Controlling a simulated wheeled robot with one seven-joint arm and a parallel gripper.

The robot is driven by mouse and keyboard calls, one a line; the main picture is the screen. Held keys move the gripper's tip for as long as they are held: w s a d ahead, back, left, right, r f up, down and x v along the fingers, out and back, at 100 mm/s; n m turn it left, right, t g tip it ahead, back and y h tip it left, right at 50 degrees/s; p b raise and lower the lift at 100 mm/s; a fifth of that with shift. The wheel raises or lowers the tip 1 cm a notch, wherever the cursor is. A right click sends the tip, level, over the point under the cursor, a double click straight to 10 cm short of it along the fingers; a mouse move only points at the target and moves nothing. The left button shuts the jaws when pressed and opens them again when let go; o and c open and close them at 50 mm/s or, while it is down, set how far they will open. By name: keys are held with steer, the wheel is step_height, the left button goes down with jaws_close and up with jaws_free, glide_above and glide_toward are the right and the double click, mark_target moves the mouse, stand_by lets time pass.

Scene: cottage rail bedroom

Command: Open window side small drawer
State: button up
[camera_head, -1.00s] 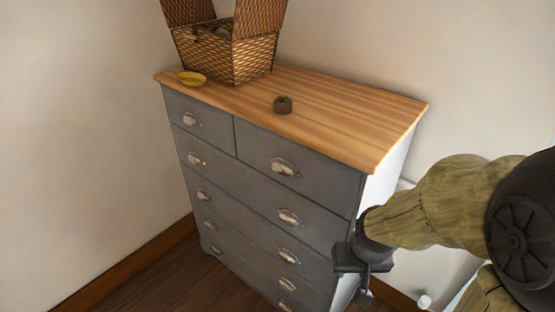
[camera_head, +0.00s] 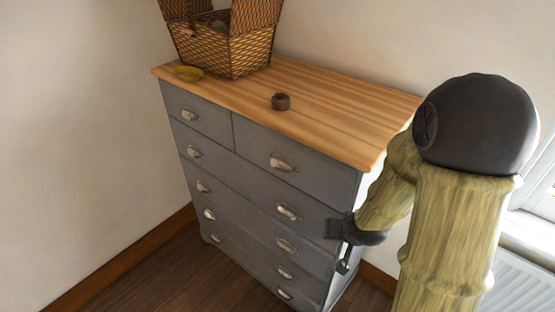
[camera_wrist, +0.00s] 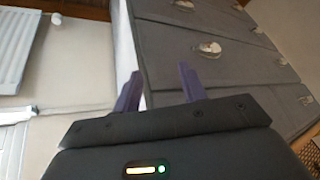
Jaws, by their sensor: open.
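The grey chest of drawers (camera_head: 262,190) stands against the wall with a wooden top. Its top row has two small drawers; the right one (camera_head: 310,173), on the window side, is shut and has a metal cup handle (camera_head: 282,163). My gripper (camera_head: 337,246) is open and empty, by the chest's front right edge and below that small drawer. In the wrist view, the two purple fingers (camera_wrist: 158,84) point towards the chest's edge, with a cup handle (camera_wrist: 209,48) beyond and to the right. I cannot tell whether the fingers touch the chest.
A radiator (camera_head: 515,285) and window (camera_head: 543,197) are at the right. The floor (camera_head: 150,280) left of the chest is clear.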

steer(key=w+a+r+m+t+y+p, duration=0.4)
steer(key=a+r+m+t+y+p, duration=0.2)
steer(key=m, duration=0.5)
steer(key=a+t+y+p, duration=0.1)
steer(key=t+y+p, duration=0.1)
steer(key=t, duration=0.1)
steer(key=shift+a+t+p, duration=0.3)
steer(key=shift+a+p, duration=0.1)
steer(key=b, duration=1.1)
glide_toward(280, 169)
steer(key=p+x, duration=0.4)
steer(key=x, duration=0.7)
steer(key=shift+w+p, duration=0.1)
steer(key=shift+p, duration=0.3)
